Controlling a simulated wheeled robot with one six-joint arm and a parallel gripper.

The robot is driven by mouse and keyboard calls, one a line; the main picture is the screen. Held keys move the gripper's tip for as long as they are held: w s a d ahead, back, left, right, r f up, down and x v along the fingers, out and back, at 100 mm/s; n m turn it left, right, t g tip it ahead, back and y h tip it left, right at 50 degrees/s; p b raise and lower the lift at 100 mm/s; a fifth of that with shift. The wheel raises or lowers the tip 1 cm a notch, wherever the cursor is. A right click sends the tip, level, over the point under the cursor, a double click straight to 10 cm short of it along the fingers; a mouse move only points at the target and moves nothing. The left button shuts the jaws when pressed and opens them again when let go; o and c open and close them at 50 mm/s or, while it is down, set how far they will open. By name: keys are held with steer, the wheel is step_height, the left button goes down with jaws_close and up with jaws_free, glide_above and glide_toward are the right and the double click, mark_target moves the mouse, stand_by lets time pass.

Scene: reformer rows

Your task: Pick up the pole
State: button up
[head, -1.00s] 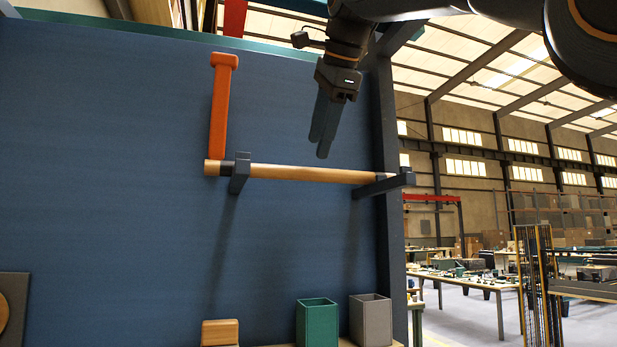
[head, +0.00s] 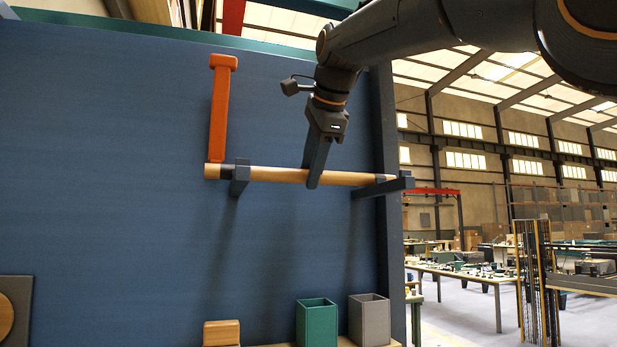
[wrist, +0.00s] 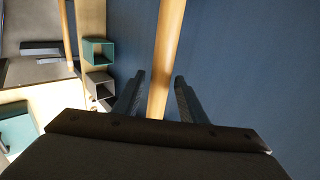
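The wooden pole (head: 275,174) lies almost level across two dark brackets, the left bracket (head: 240,177) and the right bracket (head: 384,187), in front of a blue panel. My gripper (head: 314,184) points down at the pole's middle in the head view. In the wrist view the pole (wrist: 165,60) runs between the two fingers of my gripper (wrist: 161,95). The fingers are open, with a gap on each side of the pole. The lower part of the pole near my palm is hidden in the wrist view.
An orange post (head: 219,110) stands just above the pole's left end. A green bin (head: 317,322), a grey bin (head: 369,320) and a wooden block (head: 221,333) are on the shelf below. The blue panel (head: 110,150) is close behind the pole.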

jaws_close()
steer(key=shift+r, duration=0.1)
